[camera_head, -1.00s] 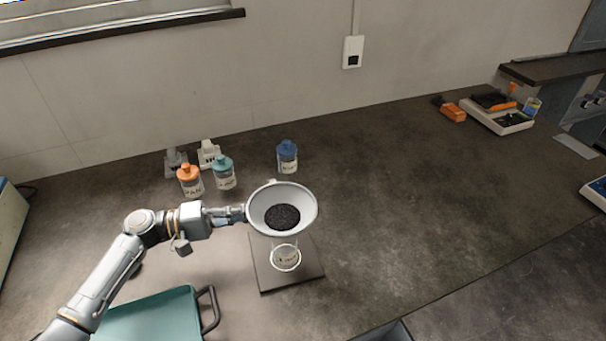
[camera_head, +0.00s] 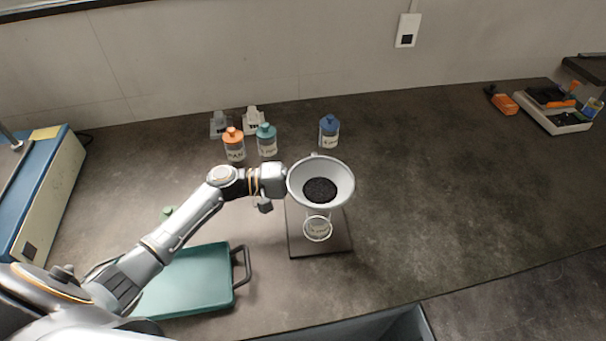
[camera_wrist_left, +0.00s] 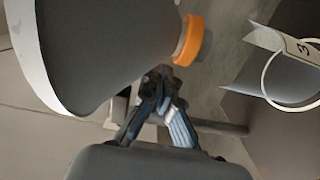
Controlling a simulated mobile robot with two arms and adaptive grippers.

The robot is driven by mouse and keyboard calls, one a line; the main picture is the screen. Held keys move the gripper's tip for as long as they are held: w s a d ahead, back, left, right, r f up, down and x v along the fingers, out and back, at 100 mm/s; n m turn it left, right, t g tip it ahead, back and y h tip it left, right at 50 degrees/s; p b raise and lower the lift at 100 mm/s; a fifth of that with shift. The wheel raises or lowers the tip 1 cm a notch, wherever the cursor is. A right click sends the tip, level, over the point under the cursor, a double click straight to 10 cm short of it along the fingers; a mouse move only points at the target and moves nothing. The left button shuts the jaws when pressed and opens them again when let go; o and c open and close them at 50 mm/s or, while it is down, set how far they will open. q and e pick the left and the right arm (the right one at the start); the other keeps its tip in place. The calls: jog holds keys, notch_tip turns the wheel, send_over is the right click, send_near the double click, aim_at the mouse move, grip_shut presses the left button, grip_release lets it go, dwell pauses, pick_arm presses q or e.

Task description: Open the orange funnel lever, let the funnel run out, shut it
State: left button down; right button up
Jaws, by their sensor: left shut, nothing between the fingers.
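The grey-white funnel (camera_head: 343,195) holds a patch of black grains (camera_head: 320,190) in the head view. A clear labelled beaker (camera_head: 318,228) stands below it on a dark base plate (camera_head: 330,248). In the left wrist view, the funnel (camera_wrist_left: 95,45) fills the upper left, an orange part (camera_wrist_left: 190,40) sits at its narrow end, and the beaker (camera_wrist_left: 285,70) is at right. My left gripper (camera_wrist_left: 162,74) is shut and empty, its tips close below the orange part; I cannot tell whether they touch. In the head view the funnel hides its fingers. My right gripper is not in view.
A teal tray (camera_head: 190,280) with dark handles lies front left. Orange-capped (camera_head: 234,147), teal-capped (camera_head: 266,140) and blue-capped (camera_head: 329,132) jars stand behind the funnel. The bench right of the funnel is clear.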

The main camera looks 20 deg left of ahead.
pick_arm(q)
jog(key=shift+w+d+r, duration=0.1)
jog(key=shift+w+d, duration=0.15)
jog(key=shift+d, duration=0.3)
jog(key=shift+w+d, duration=0.2)
jog(key=shift+d, duration=0.15)
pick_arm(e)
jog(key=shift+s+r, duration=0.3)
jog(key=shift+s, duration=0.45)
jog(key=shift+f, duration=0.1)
